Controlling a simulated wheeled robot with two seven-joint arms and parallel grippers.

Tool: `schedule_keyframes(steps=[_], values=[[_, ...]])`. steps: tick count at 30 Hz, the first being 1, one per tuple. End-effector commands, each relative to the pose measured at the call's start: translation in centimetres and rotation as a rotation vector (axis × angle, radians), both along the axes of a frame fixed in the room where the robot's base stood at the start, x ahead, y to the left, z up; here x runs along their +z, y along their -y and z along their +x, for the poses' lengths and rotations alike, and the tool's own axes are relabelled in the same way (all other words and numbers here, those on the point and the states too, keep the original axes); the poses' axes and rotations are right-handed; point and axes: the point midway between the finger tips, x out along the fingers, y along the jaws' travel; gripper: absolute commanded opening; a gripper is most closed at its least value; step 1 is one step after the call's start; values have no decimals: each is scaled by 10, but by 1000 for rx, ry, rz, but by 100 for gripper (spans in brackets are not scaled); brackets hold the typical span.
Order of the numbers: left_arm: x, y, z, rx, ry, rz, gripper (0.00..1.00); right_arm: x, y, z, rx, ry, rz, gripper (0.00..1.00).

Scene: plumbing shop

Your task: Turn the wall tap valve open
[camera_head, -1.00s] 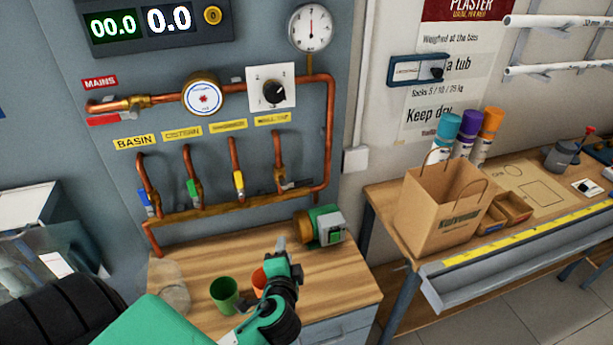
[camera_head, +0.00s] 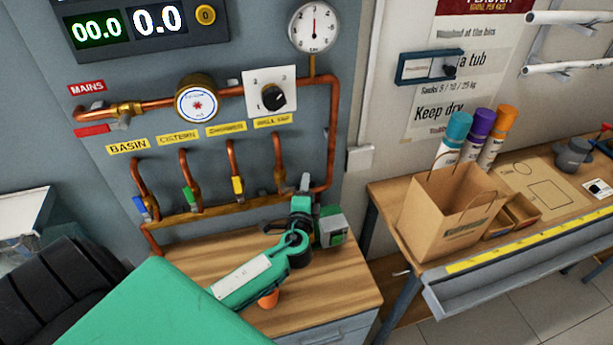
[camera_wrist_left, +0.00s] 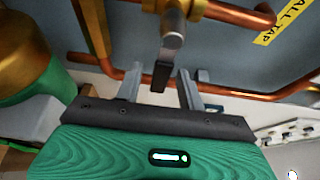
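The wall tap branch (camera_head: 279,160) is the rightmost copper branch, below the yellow WALL TAP label (camera_head: 272,122). In the head view its lever is mostly hidden beside my gripper. In the left wrist view the wall tap valve lever (camera_wrist_left: 172,45) hangs down from the brass body, grey with a black tip. My left gripper (camera_head: 304,182) is raised in front of the pipes, just right of this branch. In the left wrist view the gripper (camera_wrist_left: 159,75) is open, and the lever's black tip appears between the two fingertips, with gaps either side. My right gripper is not in view.
A green-and-brass pump (camera_head: 332,227) stands on the wooden bench (camera_head: 340,285) close to my gripper. An orange cup (camera_head: 268,299) is partly hidden by my arm. The basin, cistern and shower branches stand left. A paper bag (camera_head: 450,215) is on the right-hand bench.

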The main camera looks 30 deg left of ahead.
Motion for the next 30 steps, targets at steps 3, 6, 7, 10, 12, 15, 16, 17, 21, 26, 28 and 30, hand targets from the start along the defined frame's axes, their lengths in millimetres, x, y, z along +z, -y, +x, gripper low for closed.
schedule_keyframes(steps=[3,6,7,10,12,15,16,17,21,26,28,30], values=[[2,-7,14,0,0,1,39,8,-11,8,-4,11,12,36],[1,-10,20,-1,0,1,39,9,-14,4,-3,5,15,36],[1,-10,21,-1,0,1,39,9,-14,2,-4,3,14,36],[0,-11,23,-1,-1,0,39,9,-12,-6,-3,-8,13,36],[-1,-12,24,-1,-1,0,39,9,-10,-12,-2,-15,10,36],[-1,-12,23,-1,0,-1,39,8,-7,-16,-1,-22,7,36],[-1,-12,23,-1,0,-1,39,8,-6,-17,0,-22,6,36],[-1,-12,23,-1,0,-1,39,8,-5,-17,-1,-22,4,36],[-1,-12,23,-1,0,-1,12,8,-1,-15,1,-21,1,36],[-1,-12,23,0,0,-1,0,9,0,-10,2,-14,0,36],[-1,-12,23,0,0,-1,0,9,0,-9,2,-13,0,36],[-1,-12,23,0,1,-3,0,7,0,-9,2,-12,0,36]])
